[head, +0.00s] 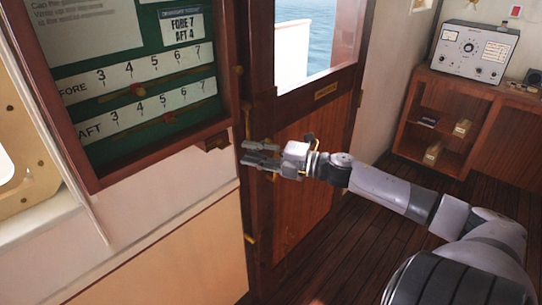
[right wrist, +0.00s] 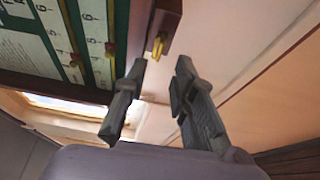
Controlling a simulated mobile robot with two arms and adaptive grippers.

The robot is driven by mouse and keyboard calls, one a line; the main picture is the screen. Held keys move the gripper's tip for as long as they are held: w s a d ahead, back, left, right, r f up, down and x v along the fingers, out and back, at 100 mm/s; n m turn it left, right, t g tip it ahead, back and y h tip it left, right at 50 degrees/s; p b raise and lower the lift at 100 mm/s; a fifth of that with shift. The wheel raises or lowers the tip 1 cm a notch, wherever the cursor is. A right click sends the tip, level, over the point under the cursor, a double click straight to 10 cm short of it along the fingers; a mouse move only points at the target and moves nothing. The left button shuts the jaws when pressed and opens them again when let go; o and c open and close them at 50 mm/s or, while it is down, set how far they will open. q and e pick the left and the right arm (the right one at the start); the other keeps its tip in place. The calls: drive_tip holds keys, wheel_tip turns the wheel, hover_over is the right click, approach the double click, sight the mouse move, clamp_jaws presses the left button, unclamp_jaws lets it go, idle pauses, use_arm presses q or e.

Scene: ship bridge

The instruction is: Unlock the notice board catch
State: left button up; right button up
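The notice board (head: 150,144) hangs at the upper left of the head view, with a dark wooden frame, green backing and white FORE and AFT number strips. Its catch (head: 216,143) is a small brown block with brass at the frame's lower right corner. In the right wrist view the catch's brass piece (right wrist: 157,46) shows beyond the fingertips. My right gripper (head: 246,153) is just right of the catch and slightly lower, apart from it. In the right wrist view the right gripper (right wrist: 160,65) has its fingers apart with nothing between them. My left gripper is out of view.
A wooden door (head: 300,185) with a window and brass handles stands behind the right gripper. A wooden shelf unit (head: 398,135) at the right bears a grey instrument (head: 472,50). The plank floor (head: 345,245) between them is clear.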

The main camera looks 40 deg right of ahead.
drive_tip(key=v, duration=0.4)
drive_tip(key=shift+s+d, duration=0.15)
drive_tip(key=shift+s, duration=0.2)
idle(0.3)
